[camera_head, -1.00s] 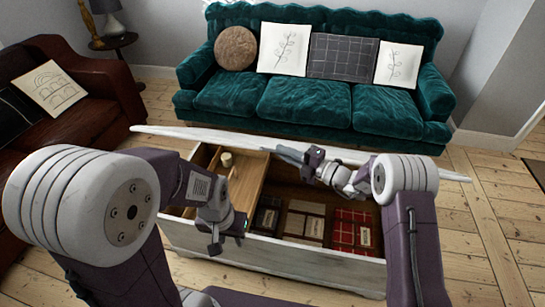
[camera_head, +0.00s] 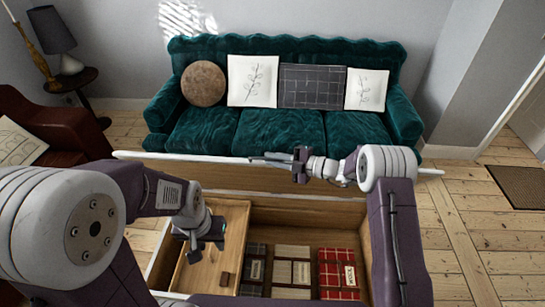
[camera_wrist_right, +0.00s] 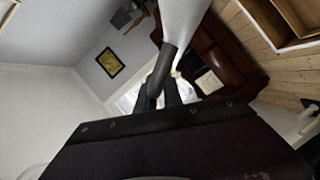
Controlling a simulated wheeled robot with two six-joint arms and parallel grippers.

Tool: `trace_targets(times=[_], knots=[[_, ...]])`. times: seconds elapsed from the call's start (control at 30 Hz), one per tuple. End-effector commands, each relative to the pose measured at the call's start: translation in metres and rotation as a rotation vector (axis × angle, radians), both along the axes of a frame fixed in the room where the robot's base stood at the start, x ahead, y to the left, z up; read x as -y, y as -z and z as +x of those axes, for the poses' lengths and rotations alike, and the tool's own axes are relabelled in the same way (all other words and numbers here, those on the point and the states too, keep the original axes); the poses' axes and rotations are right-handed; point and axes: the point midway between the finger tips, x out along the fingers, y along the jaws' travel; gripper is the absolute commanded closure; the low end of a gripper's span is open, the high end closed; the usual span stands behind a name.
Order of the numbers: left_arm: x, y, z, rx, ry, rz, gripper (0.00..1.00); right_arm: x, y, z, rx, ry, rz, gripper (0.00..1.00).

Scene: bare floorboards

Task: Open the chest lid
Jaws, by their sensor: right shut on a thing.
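The chest (camera_head: 163,256) stands open below me, its wooden inside in view. Its lid (camera_head: 385,171) is raised along the far side, with its pale edge up and brown inner face towards me. My right gripper (camera_head: 268,160) is shut on the lid near the middle of its upper edge. In the right wrist view, the dark fingers (camera_wrist_right: 163,88) close against the white lid edge (camera_wrist_right: 183,22). My left gripper (camera_head: 200,240) hangs over the chest's left compartment, apart from the lid; its jaw opening is unclear.
A wooden tray (camera_head: 225,222) fills the chest's left part. Dark, beige and red plaid (camera_head: 338,268) packets lie at right. A green sofa (camera_head: 280,132) stands close behind the lid. Floorboards are clear at right (camera_head: 460,225).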

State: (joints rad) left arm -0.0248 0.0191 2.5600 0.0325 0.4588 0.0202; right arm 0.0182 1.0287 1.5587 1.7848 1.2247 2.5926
Motion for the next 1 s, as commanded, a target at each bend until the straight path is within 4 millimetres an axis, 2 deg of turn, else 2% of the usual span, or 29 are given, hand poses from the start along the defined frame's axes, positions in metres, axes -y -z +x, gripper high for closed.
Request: trace_targets(times=[0.47,0.5,0.57,0.87,1.0], knots=[[0.000,-0.003,0.000,0.000,0.000,0.000,0.64,0.001,0.001,0.001,-0.012,0.003,-0.003,1.00],[0.000,-0.003,0.000,0.000,0.000,0.000,0.64,0.001,0.001,0.001,-0.012,0.003,-0.003,0.81],[0.000,-0.003,0.000,0.000,0.000,0.000,0.64,0.001,0.000,0.000,-0.011,0.003,-0.002,0.67],[0.000,-0.003,0.000,0.000,0.000,0.000,0.64,0.002,-0.001,0.000,-0.009,0.002,-0.002,0.67],[0.000,0.003,0.000,0.000,0.000,0.000,0.64,0.021,-0.003,-0.006,-0.009,0.006,-0.001,0.67]])
